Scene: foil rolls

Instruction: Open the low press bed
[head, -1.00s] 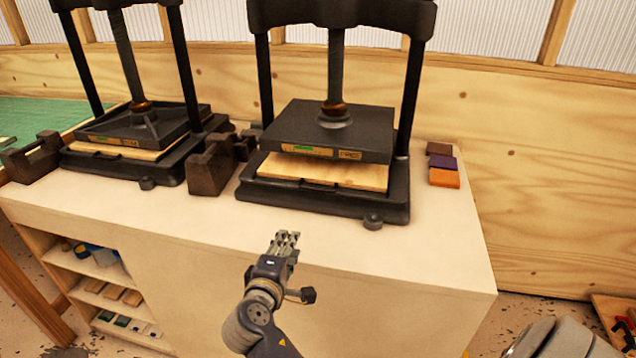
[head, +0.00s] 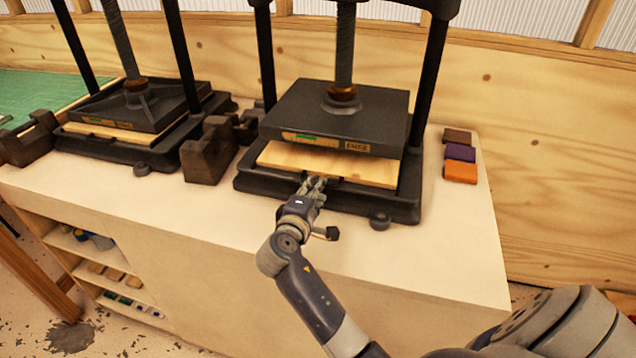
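Two black screw presses stand on a pale bench. The right press has a dark platen (head: 336,118) raised a little above a light wooden bed board (head: 350,168), which lies in a black base frame (head: 375,203). A dark handle (head: 340,179) shows at the bed's front edge. My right gripper (head: 316,182) reaches in from below, with its fingers at this handle. Whether they close on it is too small to tell. The left press has its platen (head: 125,112) closer to its bed board (head: 110,131). My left gripper is out of view.
Dark brown blocks (head: 208,150) stand between the presses. Brown, purple and orange blocks (head: 460,172) lie to the right of the right press. The bench top (head: 440,235) is clear in front. Shelves (head: 100,265) open below at left.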

